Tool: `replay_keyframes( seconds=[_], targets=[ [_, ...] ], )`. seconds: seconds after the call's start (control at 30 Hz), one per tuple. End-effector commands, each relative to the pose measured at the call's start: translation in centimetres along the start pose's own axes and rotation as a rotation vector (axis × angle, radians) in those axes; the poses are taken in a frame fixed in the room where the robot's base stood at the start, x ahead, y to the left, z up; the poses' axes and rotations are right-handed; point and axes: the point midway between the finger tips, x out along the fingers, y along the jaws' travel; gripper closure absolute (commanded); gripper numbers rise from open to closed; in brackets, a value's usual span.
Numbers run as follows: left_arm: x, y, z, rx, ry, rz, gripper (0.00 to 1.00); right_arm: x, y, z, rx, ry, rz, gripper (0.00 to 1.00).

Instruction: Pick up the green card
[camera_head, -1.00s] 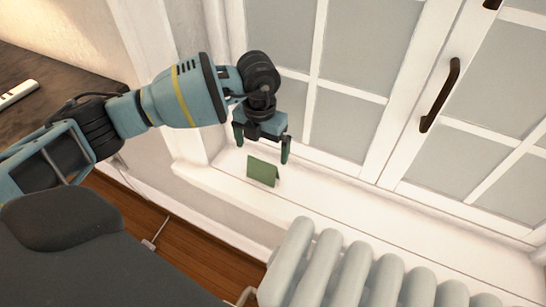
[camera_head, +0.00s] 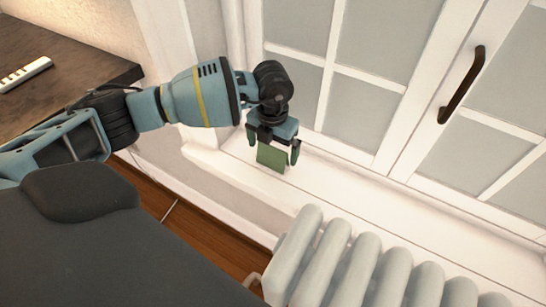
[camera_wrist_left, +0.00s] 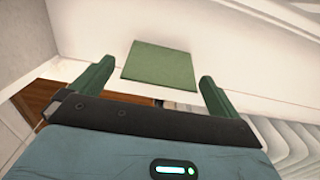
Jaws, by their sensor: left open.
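The green card (camera_head: 271,158) stands on the white window sill (camera_head: 330,189), folded like a small tent in the earlier look and now partly behind my gripper's fingers. My left gripper (camera_head: 272,150) is open just above it, with the card between its two dark green fingers in the head view. In the left wrist view the card (camera_wrist_left: 159,64) lies ahead between the open fingertips (camera_wrist_left: 153,76), with clear gaps on both sides. My right gripper is in neither view.
A white ribbed radiator (camera_head: 340,262) stands below the sill at the lower right. A window with a dark handle (camera_head: 462,84) rises behind the sill. A dark table (camera_head: 60,70) with a white object (camera_head: 25,73) is at the left.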

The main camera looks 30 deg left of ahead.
Motion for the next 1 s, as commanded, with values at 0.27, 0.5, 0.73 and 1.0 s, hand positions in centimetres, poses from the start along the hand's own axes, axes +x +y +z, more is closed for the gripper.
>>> replay_keyframes(
  seconds=[0.27,0.5,0.73,1.0],
  targets=[
    [2.1,0.0,0.0,0.000,-0.001,-0.001,0.00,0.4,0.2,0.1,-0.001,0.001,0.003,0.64],
    [2.0,0.0,0.0,0.001,-0.001,-0.001,0.17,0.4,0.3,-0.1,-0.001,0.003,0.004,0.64],
    [2.0,0.0,0.0,0.001,-0.001,-0.001,0.44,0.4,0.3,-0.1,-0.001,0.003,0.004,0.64],
    [1.8,0.0,-0.1,0.001,-0.001,-0.001,0.44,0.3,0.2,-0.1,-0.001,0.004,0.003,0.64]
  ],
)
